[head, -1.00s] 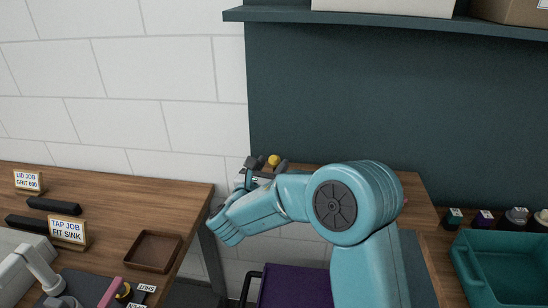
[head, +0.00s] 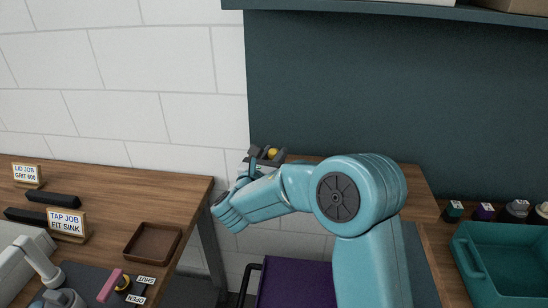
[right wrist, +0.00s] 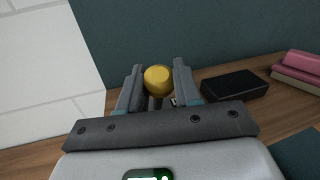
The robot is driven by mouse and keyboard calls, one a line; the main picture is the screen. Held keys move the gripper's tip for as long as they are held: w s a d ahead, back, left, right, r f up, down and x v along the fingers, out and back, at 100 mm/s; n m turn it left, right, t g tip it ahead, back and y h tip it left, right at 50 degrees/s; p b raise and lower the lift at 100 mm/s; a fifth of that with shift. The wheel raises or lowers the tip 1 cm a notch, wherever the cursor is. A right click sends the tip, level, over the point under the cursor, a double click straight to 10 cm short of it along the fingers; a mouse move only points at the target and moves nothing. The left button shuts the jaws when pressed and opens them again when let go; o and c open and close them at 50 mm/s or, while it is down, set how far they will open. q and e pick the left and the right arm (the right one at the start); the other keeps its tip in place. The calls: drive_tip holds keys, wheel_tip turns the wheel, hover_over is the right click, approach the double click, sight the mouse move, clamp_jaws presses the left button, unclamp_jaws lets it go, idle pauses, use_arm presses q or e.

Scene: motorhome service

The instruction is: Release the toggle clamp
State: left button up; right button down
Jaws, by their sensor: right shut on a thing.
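A round yellow knob (right wrist: 158,79) sits between the fingertips of my right gripper (right wrist: 157,84) in the right wrist view. The gripper is shut on it. In the head view the yellow knob (head: 272,153) shows at the dark fingertips of the right gripper (head: 266,154), by the far wooden worktop in front of the dark wall panel. A short dark stem shows below the knob in the wrist view. The rest of the clamp is hidden behind the gripper, so its lever position cannot be told. My left gripper is in neither view.
A black box (right wrist: 235,85) and pink blocks (right wrist: 300,67) lie right of the gripper. The left bench holds a brown tray (head: 152,242), a pink handle (head: 109,286) with OPEN and SHUT labels, and signs. A teal bin (head: 500,262) stands at right.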

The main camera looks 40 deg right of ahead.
drive_tip(key=shift+s+a+f+b, duration=0.25)
drive_tip(key=shift+a+f+b, duration=0.15)
drive_tip(key=shift+f, duration=0.25)
drive_tip(key=shift+s+a+r, duration=0.1)
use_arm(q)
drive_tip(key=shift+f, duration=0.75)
use_arm(e)
drive_tip(key=c, duration=0.8)
unclamp_jaws()
drive_tip(key=shift+r, duration=0.1)
use_arm(q)
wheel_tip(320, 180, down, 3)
drive_tip(key=b, duration=0.2)
drive_tip(key=shift+b, duration=0.3)
use_arm(e)
drive_tip(key=v, duration=1.6)
drive_tip(key=shift+a, duration=0.1)
